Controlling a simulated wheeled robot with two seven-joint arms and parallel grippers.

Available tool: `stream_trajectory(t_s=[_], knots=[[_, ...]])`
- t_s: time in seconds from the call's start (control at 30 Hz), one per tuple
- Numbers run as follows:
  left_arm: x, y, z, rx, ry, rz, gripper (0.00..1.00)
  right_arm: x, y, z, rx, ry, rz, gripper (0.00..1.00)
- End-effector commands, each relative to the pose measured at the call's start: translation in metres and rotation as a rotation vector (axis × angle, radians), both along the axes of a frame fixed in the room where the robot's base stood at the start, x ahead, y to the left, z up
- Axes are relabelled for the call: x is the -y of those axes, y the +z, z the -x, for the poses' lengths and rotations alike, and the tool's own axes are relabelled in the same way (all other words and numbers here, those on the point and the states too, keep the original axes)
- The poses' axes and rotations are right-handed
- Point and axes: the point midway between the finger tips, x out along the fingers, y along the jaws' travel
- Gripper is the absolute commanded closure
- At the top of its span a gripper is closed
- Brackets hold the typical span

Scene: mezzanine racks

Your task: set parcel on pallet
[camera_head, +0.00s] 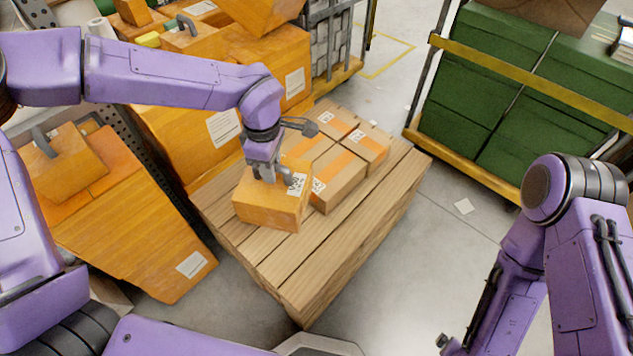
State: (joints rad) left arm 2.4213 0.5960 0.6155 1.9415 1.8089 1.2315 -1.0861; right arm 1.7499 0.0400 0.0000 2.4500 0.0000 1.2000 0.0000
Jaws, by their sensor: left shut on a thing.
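My left gripper (269,176) comes down from above and is shut on an orange parcel (264,208) with a white printed label. The parcel is over the left part of the wooden pallet (345,238), beside other boxes. I cannot tell whether its underside touches the planks. Several brown taped parcels (340,180) stand close together on the pallet's far part, right of and behind the held one. My right arm is at the lower right, and its gripper is out of the frame.
Large orange cartons (270,55) are stacked behind the pallet, and another orange stack (130,220) stands to its left. A cart with green boxes (470,75) and a yellow rail is at the upper right.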

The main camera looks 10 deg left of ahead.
Motion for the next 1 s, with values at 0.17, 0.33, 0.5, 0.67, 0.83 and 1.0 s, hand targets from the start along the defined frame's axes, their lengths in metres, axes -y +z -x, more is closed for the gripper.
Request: stream_trajectory(t_s=[0.17,0.33,0.5,0.67,0.83,1.0], knots=[[-0.025,-0.022,0.009,0.004,0.400,0.002,1.00,0.000,-0.024,0.000,0.000,0.000,0.000,0.00],[-0.046,-0.040,0.021,0.003,0.782,0.003,1.00,0.000,-0.040,0.000,0.000,0.000,0.000,0.00],[-0.063,-0.059,0.034,0.001,1.155,0.002,1.00,0.000,-0.057,0.000,0.000,0.000,0.000,0.00],[-0.077,-0.077,0.047,0.001,1.499,0.001,1.00,0.000,-0.072,0.000,0.000,0.000,0.000,0.00],[-0.088,-0.096,0.062,0.000,1.854,0.002,1.00,0.000,-0.088,0.000,0.000,0.000,0.000,0.00],[-0.094,-0.115,0.078,-0.001,2.196,0.002,1.00,0.000,-0.102,0.000,0.000,0.000,0.000,0.00]])
